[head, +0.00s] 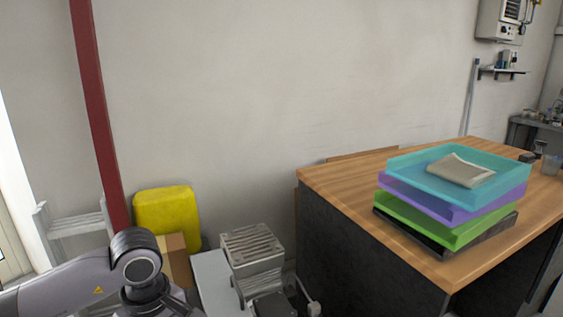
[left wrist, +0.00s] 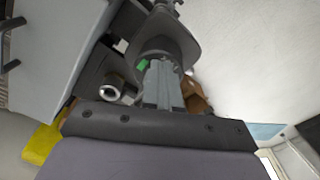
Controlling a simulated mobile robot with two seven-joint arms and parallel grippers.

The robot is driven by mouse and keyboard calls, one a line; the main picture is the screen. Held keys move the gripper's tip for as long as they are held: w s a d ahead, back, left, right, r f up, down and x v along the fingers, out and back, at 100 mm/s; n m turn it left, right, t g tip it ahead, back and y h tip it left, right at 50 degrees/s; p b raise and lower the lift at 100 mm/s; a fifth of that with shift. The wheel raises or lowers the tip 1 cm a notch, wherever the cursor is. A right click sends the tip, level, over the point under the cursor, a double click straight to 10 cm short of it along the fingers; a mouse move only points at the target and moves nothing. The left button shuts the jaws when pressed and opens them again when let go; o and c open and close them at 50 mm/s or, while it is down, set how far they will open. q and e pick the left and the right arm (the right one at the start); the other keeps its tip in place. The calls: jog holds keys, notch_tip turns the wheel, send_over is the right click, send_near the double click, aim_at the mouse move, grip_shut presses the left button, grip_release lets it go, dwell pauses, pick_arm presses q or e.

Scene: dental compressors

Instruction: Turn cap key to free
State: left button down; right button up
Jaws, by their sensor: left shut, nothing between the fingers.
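In the left wrist view my left gripper (left wrist: 162,72) is shut and empty. Its fingertips are at a dark grey rounded part (left wrist: 170,42) with a small green mark (left wrist: 142,65) beside them. I cannot tell whether this part is the cap key, or whether the fingers touch it. A metal round fitting (left wrist: 110,92) sits just left of the fingers. In the head view a grey compressor with a ribbed top (head: 252,248) stands on the floor at bottom centre. My left arm comes in at bottom left; its gripper is below the frame. My right gripper is not in view.
A yellow container (head: 167,217) and a brown box (head: 177,262) stand behind my left arm. A wooden-topped desk (head: 345,190) with stacked trays (head: 398,190) is at right. A red post (head: 95,110) rises at left. The wall above the compressor is clear.

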pick_arm(q)
jog(key=shift+d, duration=0.1)
jog(key=shift+s+d, duration=0.1)
jog(key=shift+d, duration=0.2)
jog(key=shift+r, duration=0.1)
notch_tip(320, 180, up, 6)
jog(key=p, duration=0.3)
